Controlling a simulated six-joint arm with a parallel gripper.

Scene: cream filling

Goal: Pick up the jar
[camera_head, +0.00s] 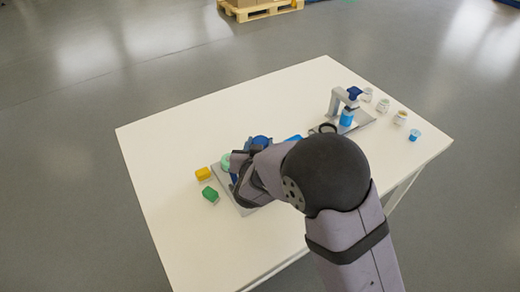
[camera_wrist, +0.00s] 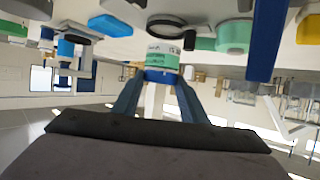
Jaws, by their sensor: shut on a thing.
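In the wrist view a small jar (camera_wrist: 162,52) with a pale mint body and a white printed label sits between the two blue fingers of my gripper (camera_wrist: 160,82). The fingers are shut on it, close to a blue band at its lower end in the picture. In the head view my gripper (camera_head: 242,168) is low over the left-middle part of the table, beside a grey plate. My arm and gripper hide the held jar there, so I cannot tell whether it is clear of the surface.
The white table (camera_head: 190,130) carries yellow (camera_head: 203,173) and green (camera_head: 210,194) blocks left of my gripper. A mint item (camera_head: 226,162) and a blue piece (camera_head: 261,141) stand close by. A grey station (camera_head: 336,103) and several small jars (camera_head: 383,105) stand at the right.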

